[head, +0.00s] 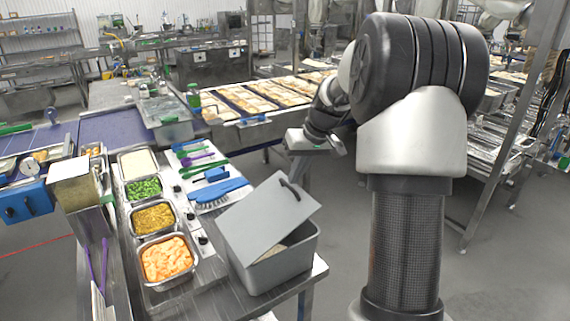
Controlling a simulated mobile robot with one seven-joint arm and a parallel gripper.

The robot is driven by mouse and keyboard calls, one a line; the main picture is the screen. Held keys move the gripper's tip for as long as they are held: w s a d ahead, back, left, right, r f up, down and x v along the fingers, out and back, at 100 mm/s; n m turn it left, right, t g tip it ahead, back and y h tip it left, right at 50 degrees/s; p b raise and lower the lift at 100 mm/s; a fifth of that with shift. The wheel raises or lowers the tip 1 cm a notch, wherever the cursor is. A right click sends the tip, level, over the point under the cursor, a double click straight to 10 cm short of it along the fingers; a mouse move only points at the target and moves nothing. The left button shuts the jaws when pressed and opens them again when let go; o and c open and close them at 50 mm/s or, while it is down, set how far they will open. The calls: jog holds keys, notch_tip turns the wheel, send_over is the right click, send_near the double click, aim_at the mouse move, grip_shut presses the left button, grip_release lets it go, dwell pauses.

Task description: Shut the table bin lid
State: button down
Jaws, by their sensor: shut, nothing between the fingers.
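The grey table bin (286,270) stands at the right front corner of the steel table. A dark curved handle (290,190) is near the lid's upper right edge. My gripper (299,176) hangs just above and beside the handle, pointing down, shut and empty. Whether the fingertips touch the lid or handle cannot be told from this view.
Left of the bin are steel pans of orange food (167,259), yellow grains (154,218) and green vegetables (144,189). A blue brush (217,193) and coloured utensils lie behind the bin. Open floor lies right of the table.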

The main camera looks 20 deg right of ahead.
aim_at(306, 194)
jog(key=d+f+y, duration=0.1)
jog(key=f, duration=0.1)
jog(key=d+f+y+b, duration=0.1)
jog(key=f, duration=0.2)
jog(key=w+d+f+y+b, duration=0.1)
jog(key=d+f, duration=0.1)
jog(key=f, duration=0.1)
jog(key=shift+f+m+g, duration=0.25)
jog(key=shift+m+g, duration=0.05)
jog(key=shift+s+d+f+b, duration=0.1)
jog(key=shift+f+b, duration=0.15)
jog(key=shift+f, duration=0.2)
jog(key=shift+s+d+f+b, duration=0.1)
jog(key=shift+f+b, duration=0.1)
jog(key=shift+f, duration=0.2)
